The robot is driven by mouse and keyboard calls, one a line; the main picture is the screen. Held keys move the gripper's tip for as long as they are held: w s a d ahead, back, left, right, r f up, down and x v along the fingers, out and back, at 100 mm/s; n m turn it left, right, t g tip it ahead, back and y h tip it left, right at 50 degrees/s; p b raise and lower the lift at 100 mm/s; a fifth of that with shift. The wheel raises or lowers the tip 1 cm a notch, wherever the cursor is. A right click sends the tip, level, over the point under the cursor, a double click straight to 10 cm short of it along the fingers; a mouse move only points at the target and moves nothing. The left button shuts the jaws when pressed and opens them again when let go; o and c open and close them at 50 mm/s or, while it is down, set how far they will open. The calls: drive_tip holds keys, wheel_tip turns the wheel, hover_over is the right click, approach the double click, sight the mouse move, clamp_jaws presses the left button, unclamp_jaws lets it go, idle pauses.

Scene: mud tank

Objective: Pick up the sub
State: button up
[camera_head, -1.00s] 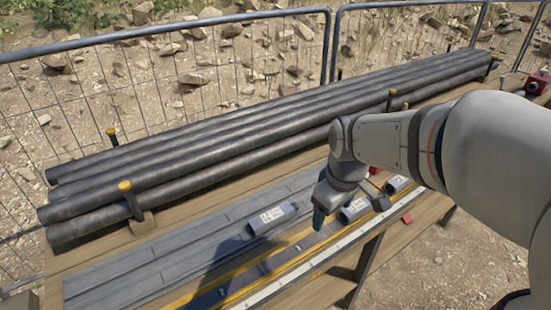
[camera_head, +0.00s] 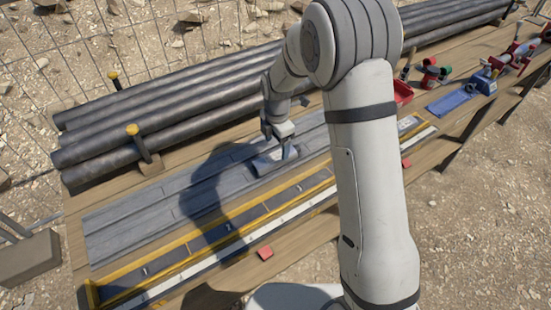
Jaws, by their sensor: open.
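The likely sub, a short grey piece (camera_head: 263,165), lies on the grey slatted surface in the middle of the table, its label not readable here. My gripper (camera_head: 279,147) is open, pointing down over this piece with its fingers close around it. I cannot tell whether they touch it. Another labelled piece (camera_head: 406,123) shows right of my arm, beside the yellow-edged tray. My arm hides part of the tray between them.
Dark pipes (camera_head: 170,125) lie behind, held by yellow-capped posts (camera_head: 134,131). The yellow-edged tray (camera_head: 160,268) runs along the front. Red clamps (camera_head: 432,72), a blue cloth (camera_head: 452,102) and a red tray (camera_head: 402,92) are at right.

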sight(276, 156)
wheel_tip(276, 156, down, 5)
drive_tip(key=shift+s+a+f+p, duration=0.1)
drive_tip(key=shift+s+p, duration=0.05)
drive_tip(key=shift+p, duration=0.4)
drive_tip(key=shift+c, duration=0.2)
drive_tip(key=c, duration=1.3)
